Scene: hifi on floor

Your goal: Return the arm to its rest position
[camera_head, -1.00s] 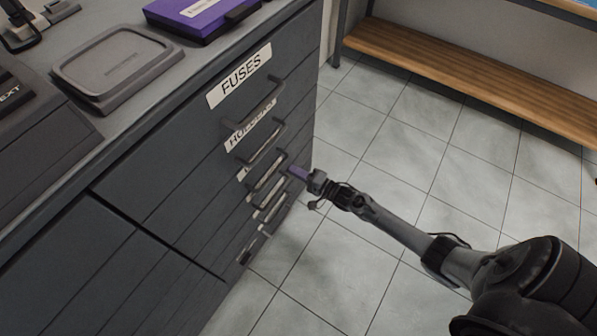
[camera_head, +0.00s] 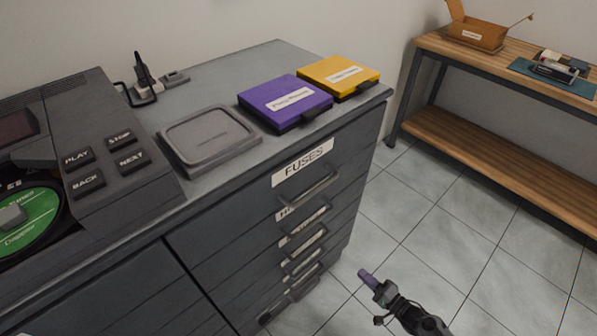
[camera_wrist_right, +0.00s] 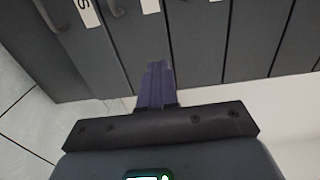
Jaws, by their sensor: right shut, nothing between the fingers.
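My right gripper (camera_head: 366,277) has purple fingers and is low in the head view, over the tiled floor, to the right of the drawer cabinet (camera_head: 215,258). Its fingers are shut and empty. In the right wrist view the shut fingers (camera_wrist_right: 156,84) point toward the cabinet's drawer fronts (camera_wrist_right: 200,45), with no object between them. I cannot tell the exact gap to the drawers. My left gripper is not in view.
On the cabinet top are a purple case (camera_head: 285,102), a yellow case (camera_head: 338,76), a grey tray (camera_head: 208,138) and a player with buttons (camera_head: 100,160). Drawer handles (camera_head: 308,190) stick out. A wooden bench (camera_head: 480,160) stands at right. The floor (camera_head: 420,225) between is clear.

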